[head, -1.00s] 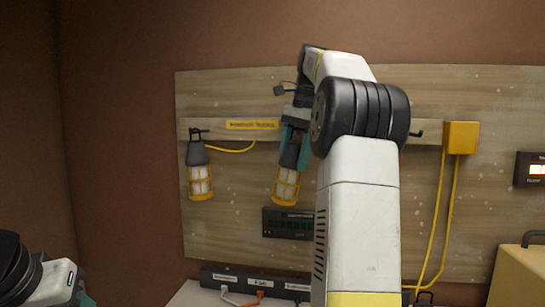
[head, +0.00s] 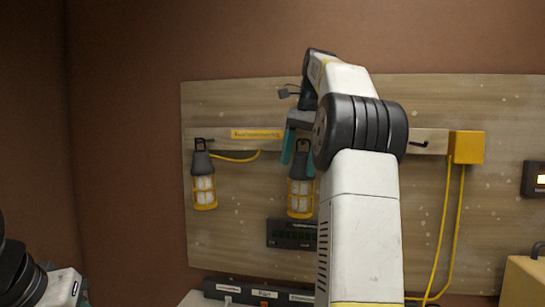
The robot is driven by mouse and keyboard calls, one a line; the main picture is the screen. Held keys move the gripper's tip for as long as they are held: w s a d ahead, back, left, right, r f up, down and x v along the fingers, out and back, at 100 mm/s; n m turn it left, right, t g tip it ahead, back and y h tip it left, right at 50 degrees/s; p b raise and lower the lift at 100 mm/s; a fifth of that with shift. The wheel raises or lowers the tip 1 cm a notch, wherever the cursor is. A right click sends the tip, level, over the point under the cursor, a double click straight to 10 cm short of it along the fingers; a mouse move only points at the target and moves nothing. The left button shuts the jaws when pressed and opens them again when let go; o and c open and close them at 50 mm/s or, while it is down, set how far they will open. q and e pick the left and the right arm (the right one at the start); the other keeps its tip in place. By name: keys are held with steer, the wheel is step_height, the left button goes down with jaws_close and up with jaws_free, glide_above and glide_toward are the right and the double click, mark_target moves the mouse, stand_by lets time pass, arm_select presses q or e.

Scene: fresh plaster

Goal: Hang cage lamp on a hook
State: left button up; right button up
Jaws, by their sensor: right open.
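A cage lamp (head: 301,192) with a dark grey top, a black loop handle and a yellow cage hangs upright in front of the wooden rail, near the middle. Any hook behind its handle is hidden by my gripper and arm. My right gripper (head: 299,157) is open, its teal fingers on either side of the lamp's top and handle. I cannot tell whether they touch it. A second cage lamp (head: 204,180) hangs on a black hook (head: 204,140) at the rail's left. Another black hook (head: 419,144) at the right is bare. My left gripper (head: 80,291) is mostly cut off at the lower left.
A yellow box (head: 466,147) with hanging yellow cables is at the rail's right end. A dark panel (head: 291,234) sits below the middle lamp. A power strip (head: 262,292) runs along the bottom. My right arm covers the board's centre right.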

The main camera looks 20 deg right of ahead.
steer(key=shift+r, duration=0.65)
steer(key=shift+s+a+r, duration=0.1)
steer(key=shift+r, duration=0.2)
steer(key=s+a+r, duration=0.1)
steer(key=s+a, duration=0.7)
steer(key=s, duration=0.6)
steer(key=s+a+f+n+t, duration=0.1)
steer(key=s+a+f+n, duration=0.1)
steer(key=f+n, duration=0.3)
steer(key=s+a+f+n+t, duration=0.2)
steer(key=f+n, duration=0.3)
steer(key=f, duration=0.6)
steer(key=s+a+f+n+t, duration=0.2)
steer(key=a+f+n, duration=0.2)
steer(key=f, duration=0.4)
steer(key=shift+a+n, duration=0.3)
steer(key=shift+n, duration=0.6)
